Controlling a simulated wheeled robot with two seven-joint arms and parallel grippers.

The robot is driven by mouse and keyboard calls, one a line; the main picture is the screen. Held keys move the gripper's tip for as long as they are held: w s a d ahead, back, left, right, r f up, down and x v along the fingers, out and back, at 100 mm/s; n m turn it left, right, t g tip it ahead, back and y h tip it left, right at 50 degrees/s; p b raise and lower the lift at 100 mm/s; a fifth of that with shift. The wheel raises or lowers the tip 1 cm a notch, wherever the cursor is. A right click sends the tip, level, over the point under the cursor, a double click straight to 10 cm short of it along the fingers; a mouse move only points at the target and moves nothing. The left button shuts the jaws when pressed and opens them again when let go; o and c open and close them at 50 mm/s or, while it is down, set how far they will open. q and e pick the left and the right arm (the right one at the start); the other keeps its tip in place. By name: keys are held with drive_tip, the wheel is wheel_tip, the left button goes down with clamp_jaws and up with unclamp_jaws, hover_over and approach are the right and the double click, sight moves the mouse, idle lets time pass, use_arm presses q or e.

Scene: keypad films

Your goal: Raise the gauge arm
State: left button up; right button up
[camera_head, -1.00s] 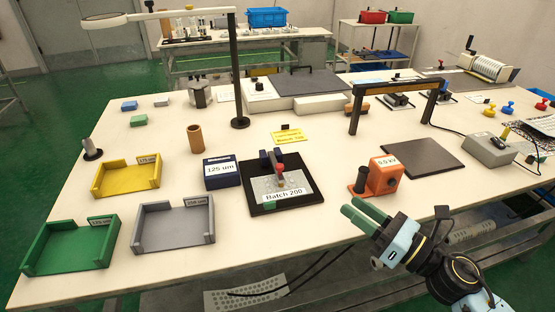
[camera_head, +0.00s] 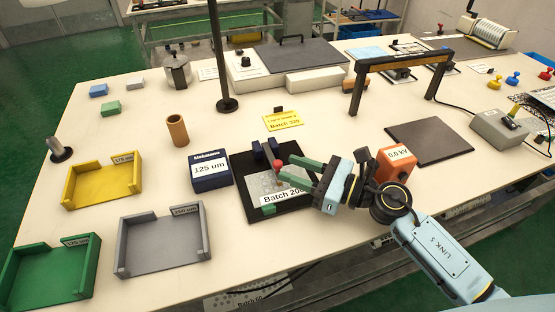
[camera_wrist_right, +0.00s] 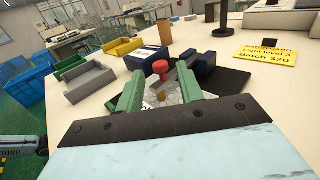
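The gauge stands on a black base (camera_head: 238,170) with two dark blue blocks at its back. Its arm carries a red knob (camera_head: 279,164), also in the right wrist view (camera_wrist_right: 160,67), and lies low over the grey speckled plate (camera_head: 262,187) labelled Batch 200. My right gripper (camera_head: 287,168) has its green fingers apart. In the right wrist view the fingers (camera_wrist_right: 158,85) lie either side of the line to the red knob, with nothing clearly held. In the head view the fingertips overlap the knob; I cannot tell whether they touch it. My left gripper is not in view.
A dark blue 125 um box (camera_head: 211,173) stands left of the gauge. An orange 0.0 kV box (camera_head: 396,160) is close behind my right wrist. A lamp post (camera_head: 222,60) and yellow card (camera_head: 283,121) are behind. Yellow (camera_head: 103,182), grey (camera_head: 160,242) and green trays (camera_head: 50,270) lie left.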

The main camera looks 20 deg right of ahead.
sight(278, 162)
drive_tip(key=shift+x, duration=2.25)
clamp_jaws()
